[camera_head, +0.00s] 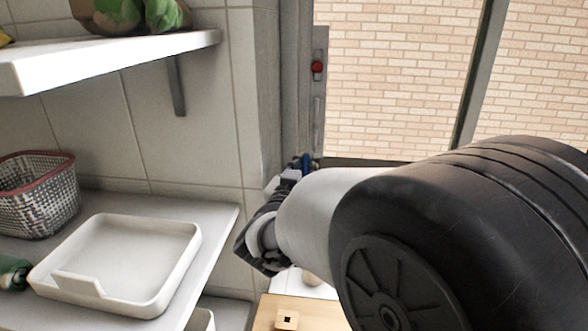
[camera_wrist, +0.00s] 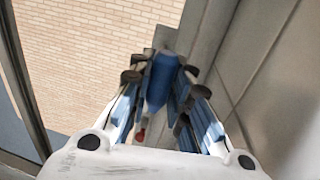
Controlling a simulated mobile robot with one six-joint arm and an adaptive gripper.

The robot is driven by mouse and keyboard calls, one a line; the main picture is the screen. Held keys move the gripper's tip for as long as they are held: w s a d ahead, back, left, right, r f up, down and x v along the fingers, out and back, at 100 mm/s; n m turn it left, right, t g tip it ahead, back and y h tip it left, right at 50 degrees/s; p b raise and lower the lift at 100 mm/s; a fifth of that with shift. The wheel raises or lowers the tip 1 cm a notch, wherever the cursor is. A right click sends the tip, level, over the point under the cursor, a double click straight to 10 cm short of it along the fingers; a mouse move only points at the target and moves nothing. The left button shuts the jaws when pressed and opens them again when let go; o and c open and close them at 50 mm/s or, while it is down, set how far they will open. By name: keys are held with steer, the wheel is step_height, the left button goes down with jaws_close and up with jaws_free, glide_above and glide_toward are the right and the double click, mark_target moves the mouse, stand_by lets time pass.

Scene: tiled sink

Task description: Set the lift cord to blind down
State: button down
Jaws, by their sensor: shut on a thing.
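My gripper (camera_wrist: 162,85) has its blue-padded fingers on either side of a blue handle (camera_wrist: 160,80), which seems to be the grip of the lift cord, and is shut on it. In the head view my gripper (camera_head: 300,168) is at the lower end of a grey vertical track (camera_head: 319,115) beside the window, mostly hidden behind my arm. A bit of blue shows there at its tip. A red knob (camera_head: 317,68) sits high on the track, above my gripper. A small red spot (camera_wrist: 141,133) shows in the wrist view. No blind fabric shows over the glass.
The window (camera_head: 390,80) looks onto a brick wall. A white upper shelf (camera_head: 120,62) and a lower shelf (camera_head: 215,240) with a basket (camera_head: 40,195) and a white tray (camera_head: 180,265) stand left of my arm. The tiled wall corner is close to my gripper.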

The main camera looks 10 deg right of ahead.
mark_target(306, 154)
step_height(306, 154, up, 18)
steer(key=p, duration=1.2)
steer(key=shift+w, duration=0.3)
steer(key=shift+r, duration=0.1)
steer(key=c, duration=1.9)
jaws_free()
steer(key=shift+c, duration=0.2)
steer(key=shift+o, duration=1.3)
steer(key=shift+s+a, duration=0.15)
steer(key=shift+s, duration=0.4)
steer(key=shift+o, duration=1.1)
steer(key=shift+w+f, duration=0.3)
steer(key=shift+w, duration=0.05)
steer(key=shift+s, duration=0.1)
steer(key=shift+s, duration=0.1)
